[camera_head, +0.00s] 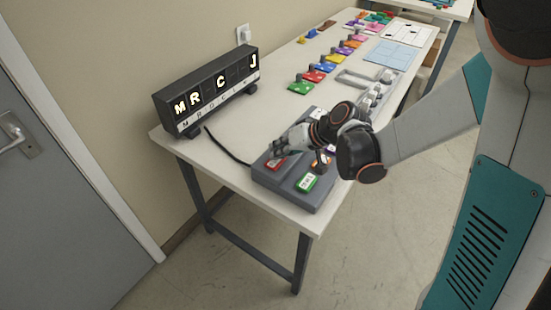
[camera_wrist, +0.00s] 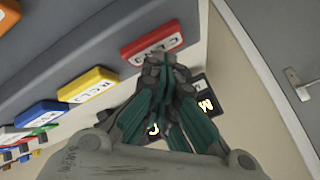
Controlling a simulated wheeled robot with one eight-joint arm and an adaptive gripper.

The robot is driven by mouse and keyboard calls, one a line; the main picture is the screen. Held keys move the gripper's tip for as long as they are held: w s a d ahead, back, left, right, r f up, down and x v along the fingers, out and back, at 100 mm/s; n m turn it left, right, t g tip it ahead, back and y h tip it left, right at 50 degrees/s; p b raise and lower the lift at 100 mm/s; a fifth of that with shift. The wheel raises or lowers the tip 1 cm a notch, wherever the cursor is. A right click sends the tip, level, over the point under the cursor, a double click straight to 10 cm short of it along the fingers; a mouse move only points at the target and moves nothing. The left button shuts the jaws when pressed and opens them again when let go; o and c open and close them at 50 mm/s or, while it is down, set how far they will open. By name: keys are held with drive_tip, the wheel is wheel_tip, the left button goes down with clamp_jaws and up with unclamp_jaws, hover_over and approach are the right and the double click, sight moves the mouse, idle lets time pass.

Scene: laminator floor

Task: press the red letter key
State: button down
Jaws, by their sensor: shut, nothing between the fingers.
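The red key (camera_head: 276,164) sits at the left of a dark grey key box (camera_head: 263,177) on the near end of the table. My gripper (camera_head: 277,150) is shut and empty, just behind the red key in the head view. In the wrist view, the closed fingertips (camera_wrist: 169,60) appear right beside the red key's edge. I cannot tell whether they touch it. The arm and gripper hide part of the box.
A green key (camera_head: 306,182) is at the box's front. A yellow key (camera_wrist: 88,85) and a blue key (camera_wrist: 41,114) line up beside the red one. A black letter display (camera_head: 207,92) shows M, R, C, J with gaps. Several coloured blocks (camera_head: 313,75) stand farther back.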

drive_tip(key=shift+r+p, duration=0.75)
drive_tip(key=shift+r, duration=0.25)
wheel_tip(320, 180, up, 5)
drive_tip(key=p, duration=0.3)
drive_tip(key=shift+p, duration=0.3)
